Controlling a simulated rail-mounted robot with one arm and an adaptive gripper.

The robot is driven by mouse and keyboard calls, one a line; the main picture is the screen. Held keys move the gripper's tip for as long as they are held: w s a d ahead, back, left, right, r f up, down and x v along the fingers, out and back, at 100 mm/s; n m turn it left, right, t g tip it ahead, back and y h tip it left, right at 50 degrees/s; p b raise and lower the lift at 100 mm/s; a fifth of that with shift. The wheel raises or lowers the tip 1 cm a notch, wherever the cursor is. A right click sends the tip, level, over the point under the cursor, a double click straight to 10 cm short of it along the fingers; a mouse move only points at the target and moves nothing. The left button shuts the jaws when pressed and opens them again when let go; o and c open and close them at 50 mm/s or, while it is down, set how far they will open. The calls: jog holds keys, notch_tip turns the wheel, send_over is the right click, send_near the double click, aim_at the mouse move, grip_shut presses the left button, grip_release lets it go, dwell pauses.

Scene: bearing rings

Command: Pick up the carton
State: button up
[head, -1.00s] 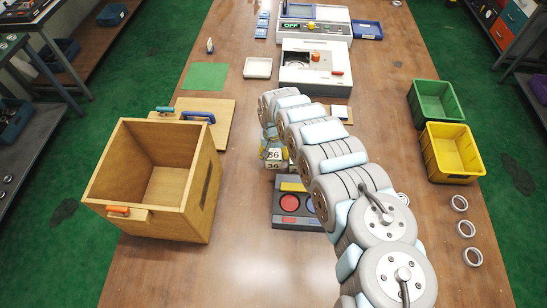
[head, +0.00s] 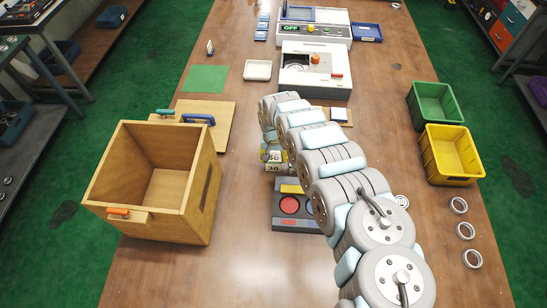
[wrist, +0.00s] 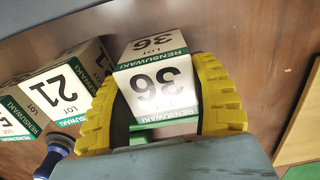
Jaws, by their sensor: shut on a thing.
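The carton (wrist: 158,85) is a white box with green bands, marked LOT 36 and RENSUWAKI. In the wrist view it stands between the two yellow ribbed fingers of my gripper (wrist: 157,72), which is shut on its sides. In the head view the carton (head: 274,157) shows only in part, at the far end of my arm. My gripper is mostly hidden there by the arm. In the wrist view a similar carton marked 21 (wrist: 62,90) stands to the left, apart from the held one. Another white and green carton (wrist: 15,120) is cut off at the left edge.
A blue knob-like part (wrist: 57,150) is near my left finger. A control box with red and blue buttons (head: 284,222) is close to the cartons. A large open wooden box (head: 112,180) stands left. Yellow (head: 440,172) and green bins stand right, with metal rings (head: 458,205) nearby.

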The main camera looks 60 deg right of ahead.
aim_at(273, 154)
notch_tip(273, 154, up, 4)
jog(key=p, duration=0.4)
jog(key=r+p, duration=0.1)
jog(key=p, duration=0.1)
jog(key=s+a+r+p, duration=0.1)
jog(key=p, duration=0.1)
jog(key=shift+a+r+p, duration=0.1)
jog(key=shift+a+p, duration=0.15)
jog(key=shift+p, duration=0.05)
jog(key=s+a+r+p, duration=0.6)
jog(key=a+p, duration=0.3)
jog(key=p, duration=0.6)
jog(key=shift+s+a+r, duration=0.2)
jog(key=shift+s+r, duration=0.1)
jog(key=shift+s, duration=0.2)
jog(key=shift+a+r, duration=0.1)
jog(key=shift+a, duration=0.05)
